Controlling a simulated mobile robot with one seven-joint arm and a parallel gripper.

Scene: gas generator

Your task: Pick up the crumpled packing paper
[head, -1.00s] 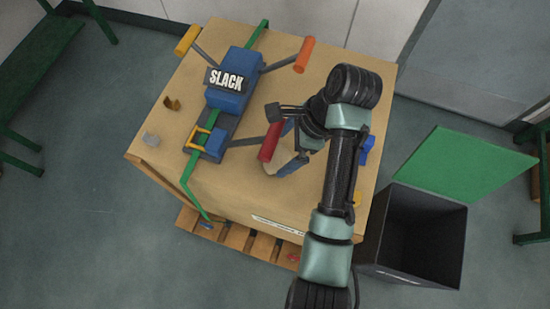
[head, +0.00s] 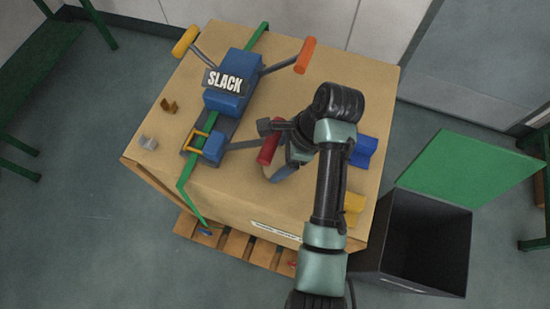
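A pale tan lump, probably the crumpled packing paper (head: 268,171), lies on the large cardboard-coloured box top, beside a red handle. Only a small part of it shows. My gripper (head: 278,172) points down at it, and its wrist and fingers cover most of the lump. I cannot tell whether the fingers are closed on it or just around it, or whether it touches the box top.
A blue strapping tool (head: 232,80) marked SLACK sits on a green strap, with orange, yellow and red (head: 269,147) handles. An open dark bin (head: 415,240) with a green lid (head: 467,168) stands at right.

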